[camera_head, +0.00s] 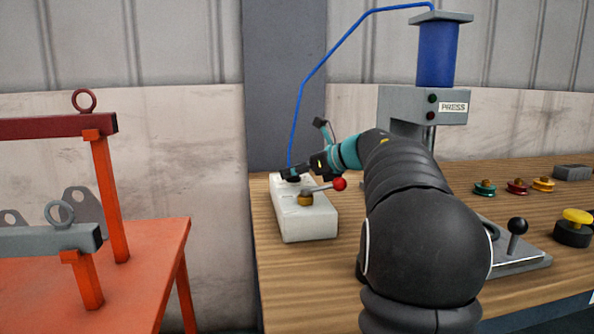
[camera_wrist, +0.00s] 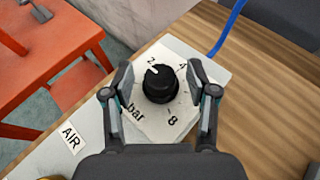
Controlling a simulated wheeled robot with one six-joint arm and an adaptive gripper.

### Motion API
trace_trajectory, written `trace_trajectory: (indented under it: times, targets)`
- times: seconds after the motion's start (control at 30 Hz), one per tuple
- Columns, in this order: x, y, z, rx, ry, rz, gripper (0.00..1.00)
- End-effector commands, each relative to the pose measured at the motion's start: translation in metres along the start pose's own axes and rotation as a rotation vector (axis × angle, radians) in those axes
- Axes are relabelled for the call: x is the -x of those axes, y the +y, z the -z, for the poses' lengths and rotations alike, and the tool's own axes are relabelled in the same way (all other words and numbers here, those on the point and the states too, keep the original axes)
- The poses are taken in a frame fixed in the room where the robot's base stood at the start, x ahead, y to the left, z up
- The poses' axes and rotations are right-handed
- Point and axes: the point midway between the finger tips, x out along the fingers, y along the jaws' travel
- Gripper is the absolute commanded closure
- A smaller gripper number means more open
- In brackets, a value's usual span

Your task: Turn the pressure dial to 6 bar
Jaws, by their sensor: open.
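The pressure dial is a round black knob (camera_wrist: 161,86) on a white plate in the wrist view. Its white pointer mark points up and slightly left, close to the 2. The figures 2, 4 and 8 and the word "bar" show around it; the 6 is not visible. My gripper (camera_wrist: 161,78) is open, one finger on each side of the knob, with a gap on both sides. In the head view my gripper (camera_head: 300,171) is over the far end of the white box (camera_head: 312,224) and largely hides the dial.
A red-balled lever (camera_head: 339,184) on a brass base stands on the box near my gripper. A blue hose (camera_head: 298,100) rises behind it to the press (camera_head: 420,100). An orange stand (camera_head: 120,280) is at left. Pulleys (camera_head: 517,187) and a yellow button (camera_head: 576,217) are at right.

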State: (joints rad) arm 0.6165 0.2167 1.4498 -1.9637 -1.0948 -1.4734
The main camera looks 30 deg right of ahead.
Motion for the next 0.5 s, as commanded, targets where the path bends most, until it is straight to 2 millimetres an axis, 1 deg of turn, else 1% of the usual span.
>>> trace_trajectory:
  times: [0.07, 0.1, 0.17, 0.2, 0.3, 0.5]
  targets:
    - [0.0003, -0.0001, 0.0, 0.0, 0.0, 0.0, 0.42]
    - [0.0003, -0.0001, 0.0, 0.0, 0.0, 0.0, 0.52]
    - [0.0004, 0.0, 0.0, 0.0, 0.0, 0.0, 0.67]
    - [0.0004, 0.0, 0.0, 0.0, 0.0, 0.0, 0.77]
    - [0.0005, -0.0001, 0.0, 0.0, 0.0, 0.0, 1.0]
    - [0.0005, 0.0002, 0.0, -0.002, 0.0, 0.006, 1.0]
